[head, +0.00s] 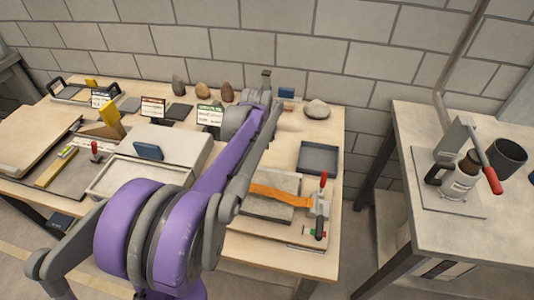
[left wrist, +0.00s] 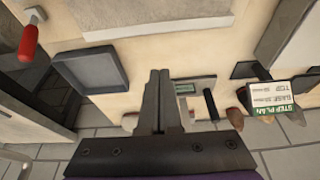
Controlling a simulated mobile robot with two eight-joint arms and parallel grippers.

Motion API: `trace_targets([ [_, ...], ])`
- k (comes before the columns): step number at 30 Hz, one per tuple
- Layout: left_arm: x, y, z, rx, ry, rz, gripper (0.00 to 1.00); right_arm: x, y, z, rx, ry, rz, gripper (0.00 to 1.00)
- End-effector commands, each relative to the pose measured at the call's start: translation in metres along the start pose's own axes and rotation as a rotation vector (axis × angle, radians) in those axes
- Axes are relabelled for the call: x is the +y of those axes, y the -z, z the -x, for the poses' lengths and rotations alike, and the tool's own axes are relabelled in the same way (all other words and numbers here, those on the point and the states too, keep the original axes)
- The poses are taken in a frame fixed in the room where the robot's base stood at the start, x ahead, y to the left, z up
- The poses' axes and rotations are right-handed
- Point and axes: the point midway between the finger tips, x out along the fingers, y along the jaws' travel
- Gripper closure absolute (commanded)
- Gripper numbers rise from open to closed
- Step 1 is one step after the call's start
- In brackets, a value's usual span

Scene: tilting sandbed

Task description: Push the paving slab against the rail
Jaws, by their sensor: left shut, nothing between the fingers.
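A flat grey slab (head: 268,205), which looks like the paving slab, lies on the right part of the workbench, partly hidden by my left arm. An orange strip (head: 275,194) crosses it towards a red-handled clamp (head: 322,182). In the left wrist view a pale slab (left wrist: 150,18) shows at the top edge, cut off by the frame. I cannot clearly pick out the rail. My left gripper (left wrist: 158,78) is shut and empty, with its fingertips below the slab in the picture and apart from it. In the head view its fingers are hidden. My right gripper is not in view.
A dark square tray (head: 319,158) stands behind the clamp and shows in the left wrist view (left wrist: 91,72). Several stones (head: 202,90) and label cards (head: 209,116) line the back. A grey box (head: 172,143) stands left of my arm. A second table (head: 450,240) is at right.

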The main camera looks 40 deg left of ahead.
Motion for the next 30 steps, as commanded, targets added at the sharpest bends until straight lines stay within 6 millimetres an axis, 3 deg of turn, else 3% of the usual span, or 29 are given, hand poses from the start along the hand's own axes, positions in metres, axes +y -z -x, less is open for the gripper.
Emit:
trace_targets([
  [14, 0.001, 0.000, -0.092, -0.001, -0.001, 0.000, 1.00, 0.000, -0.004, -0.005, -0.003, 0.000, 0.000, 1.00],
  [21, 0.001, -0.030, -0.079, 0.000, -0.001, 0.001, 1.00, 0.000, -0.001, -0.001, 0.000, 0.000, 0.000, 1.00],
  [30, 0.001, -0.038, -0.077, -0.001, 0.000, 0.001, 1.00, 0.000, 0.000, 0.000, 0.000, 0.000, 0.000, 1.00],
])
